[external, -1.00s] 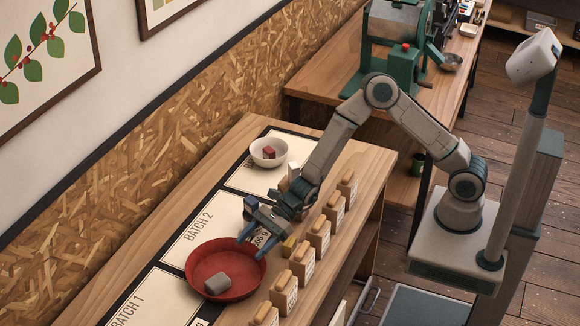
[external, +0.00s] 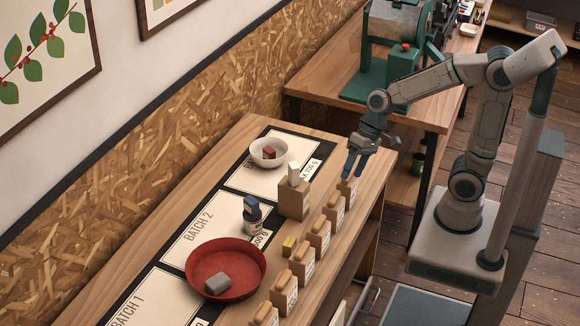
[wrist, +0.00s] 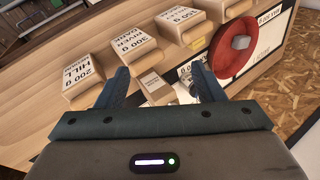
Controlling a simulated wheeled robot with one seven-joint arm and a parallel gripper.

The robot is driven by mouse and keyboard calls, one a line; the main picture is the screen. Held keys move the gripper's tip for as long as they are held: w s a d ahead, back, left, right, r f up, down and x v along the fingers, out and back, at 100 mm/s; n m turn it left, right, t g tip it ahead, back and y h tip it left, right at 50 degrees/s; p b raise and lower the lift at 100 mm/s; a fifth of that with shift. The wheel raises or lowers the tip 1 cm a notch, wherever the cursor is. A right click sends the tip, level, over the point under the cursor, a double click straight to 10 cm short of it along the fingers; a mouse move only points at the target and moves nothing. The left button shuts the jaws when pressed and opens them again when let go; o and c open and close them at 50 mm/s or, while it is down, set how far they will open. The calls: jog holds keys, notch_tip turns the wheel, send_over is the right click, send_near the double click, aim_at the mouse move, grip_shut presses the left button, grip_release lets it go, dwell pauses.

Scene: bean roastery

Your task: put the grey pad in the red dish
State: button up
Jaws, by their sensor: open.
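The grey pad (external: 217,283) lies inside the red dish (external: 242,250), toward its front left. The dish stands on the table across the BATCH 2 and BATCH 1 cards. In the wrist view the pad (wrist: 241,42) also shows in the red dish (wrist: 222,62). My gripper (external: 357,170) is open and empty. It hangs above the right end of the table, well away from the dish and pad. In the wrist view its blue fingers (wrist: 160,85) are spread with nothing held between them.
A white bowl (external: 282,160) holds a dark red block (external: 268,152).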

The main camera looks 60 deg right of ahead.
jog(key=s+d+n+h, duration=0.1)
jog(key=s+d+h, duration=0.1)
jog(key=s+d, duration=0.2)
jog(key=s+d+r+n+t+h, duration=0.1)
jog(key=s+d, duration=0.4)
jog(key=d, duration=0.6)
jog(key=shift+r+n+h, duration=0.2)
jog(key=shift+n+h, duration=0.4)
jog(key=shift+h, duration=0.5)
